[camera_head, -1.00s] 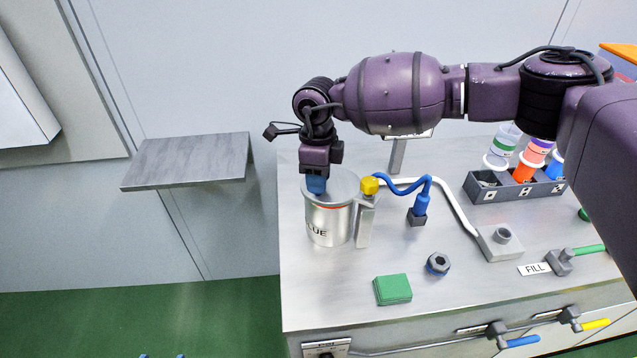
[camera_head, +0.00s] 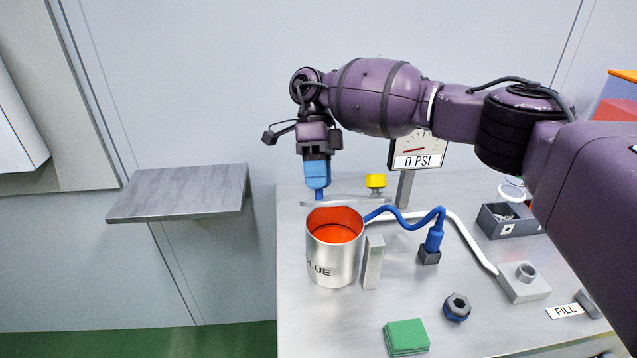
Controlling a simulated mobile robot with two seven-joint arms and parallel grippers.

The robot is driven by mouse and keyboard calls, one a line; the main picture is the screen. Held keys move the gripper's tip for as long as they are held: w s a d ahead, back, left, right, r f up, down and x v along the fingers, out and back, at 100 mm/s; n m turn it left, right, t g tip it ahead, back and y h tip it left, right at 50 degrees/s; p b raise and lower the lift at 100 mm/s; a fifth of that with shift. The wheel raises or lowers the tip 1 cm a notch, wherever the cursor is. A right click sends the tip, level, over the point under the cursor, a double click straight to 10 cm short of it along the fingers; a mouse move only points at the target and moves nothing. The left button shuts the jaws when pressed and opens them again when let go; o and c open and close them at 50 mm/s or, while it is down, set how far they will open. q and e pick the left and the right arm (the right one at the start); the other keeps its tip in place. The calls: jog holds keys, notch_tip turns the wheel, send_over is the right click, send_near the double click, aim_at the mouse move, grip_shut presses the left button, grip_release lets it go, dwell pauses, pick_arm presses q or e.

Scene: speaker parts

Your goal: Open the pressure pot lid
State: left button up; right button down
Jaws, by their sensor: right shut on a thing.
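The pressure pot (camera_head: 335,262) is a silver can marked "LUE" on the visible part of its label, standing on the workbench. Its top is open and its orange-red inside shows. The lid (camera_head: 345,202) is a thin silver plate, seen almost edge-on, held clear above the pot's rim. A yellow knob (camera_head: 376,183) sits at the lid's right side. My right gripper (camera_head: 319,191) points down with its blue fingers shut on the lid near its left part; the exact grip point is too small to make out. My left gripper is not in view.
A grey upright bracket (camera_head: 373,262) stands beside the pot. A blue hose (camera_head: 410,216) runs behind it. A green block (camera_head: 406,337) and dark hex knob (camera_head: 457,307) lie in front. A grey shelf (camera_head: 180,192) at left is bare.

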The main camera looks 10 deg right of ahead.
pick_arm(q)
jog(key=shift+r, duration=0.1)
pick_arm(e)
jog(key=c, duration=1.1)
grip_release()
jog(key=o, duration=0.3)
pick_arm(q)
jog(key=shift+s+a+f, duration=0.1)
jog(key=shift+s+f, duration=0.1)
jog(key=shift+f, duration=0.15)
pick_arm(e)
jog(key=shift+w+r, duration=0.1)
